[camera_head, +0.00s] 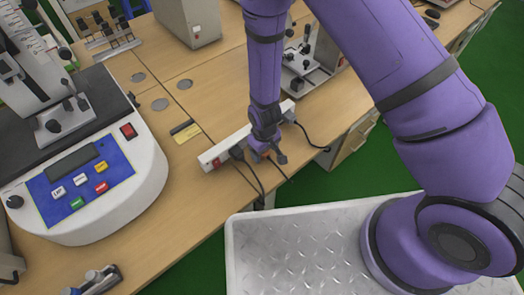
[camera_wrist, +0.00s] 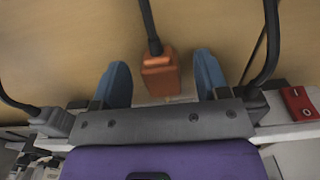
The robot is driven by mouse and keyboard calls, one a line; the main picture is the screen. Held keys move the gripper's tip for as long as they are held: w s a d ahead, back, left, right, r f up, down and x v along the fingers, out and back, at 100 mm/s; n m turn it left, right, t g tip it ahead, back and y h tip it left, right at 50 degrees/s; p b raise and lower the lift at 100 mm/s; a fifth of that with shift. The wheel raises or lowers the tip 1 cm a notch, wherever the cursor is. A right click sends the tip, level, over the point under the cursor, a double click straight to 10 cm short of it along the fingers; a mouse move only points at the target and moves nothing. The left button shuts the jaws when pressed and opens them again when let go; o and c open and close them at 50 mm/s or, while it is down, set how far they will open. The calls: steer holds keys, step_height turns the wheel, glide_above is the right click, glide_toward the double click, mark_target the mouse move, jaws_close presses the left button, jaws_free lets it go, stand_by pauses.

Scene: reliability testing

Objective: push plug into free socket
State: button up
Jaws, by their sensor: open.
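A white power strip (camera_head: 226,146) lies along the table's front edge, with a red switch (camera_head: 217,162) at its left end. My gripper (camera_head: 267,157) is at the strip, pointing down. In the wrist view its two blue fingers are apart. An orange plug (camera_wrist: 160,76) with a black cable sits between them, with gaps on both sides. The plug's lower end is near the strip; my gripper body hides whether it is in a socket. A dark plug (camera_head: 237,153) is in the strip near the switch, and another (camera_head: 289,117) is near the far end.
A white tester with a blue panel (camera_head: 80,182) stands at the left. A yellow-and-black card (camera_head: 186,132) lies behind the strip. Black cables (camera_head: 316,143) hang over the table's front edge. Other devices stand at the back.

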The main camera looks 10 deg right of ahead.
steer(key=shift+f, duration=0.4)
steer(key=c, duration=1)
steer(key=shift+r, duration=0.15)
steer(key=shift+c, duration=0.2)
